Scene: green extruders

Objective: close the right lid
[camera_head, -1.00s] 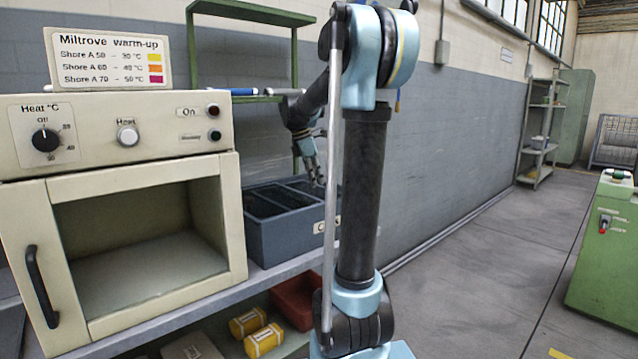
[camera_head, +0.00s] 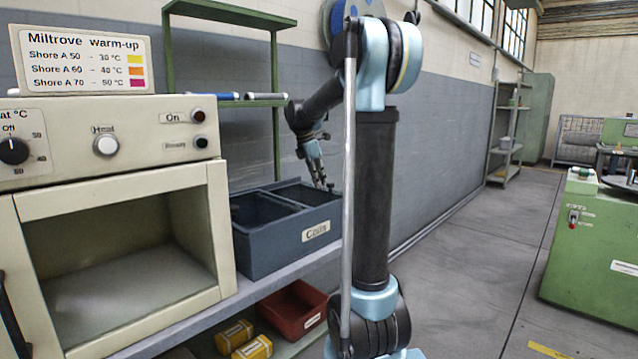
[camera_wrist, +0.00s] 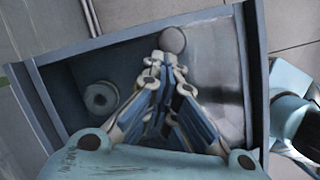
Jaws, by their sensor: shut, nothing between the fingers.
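A blue-grey box (camera_head: 252,254) labelled "Coils" stands on the bench beside the warm-up cabinet. Its open top has a left compartment and a right compartment with a divider between them. I cannot clearly make out the right lid in either view. My gripper (camera_head: 319,182) is shut and empty, pointing down at the right compartment. In the wrist view my gripper (camera_wrist: 163,62) is over the box interior, with the box's rim (camera_wrist: 150,38) around it. A ringed round piece (camera_wrist: 100,97) lies left of the fingers. A grey round piece (camera_wrist: 172,40) shows at the fingertips; contact is unclear.
The warm-up cabinet (camera_head: 120,182) stands close on the left, its front open. A green shelf frame (camera_head: 278,95) with markers rises behind the box. Below the bench are a red bin (camera_head: 294,312) and yellow packs (camera_head: 240,340). A green machine (camera_head: 590,240) stands right; the floor between is clear.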

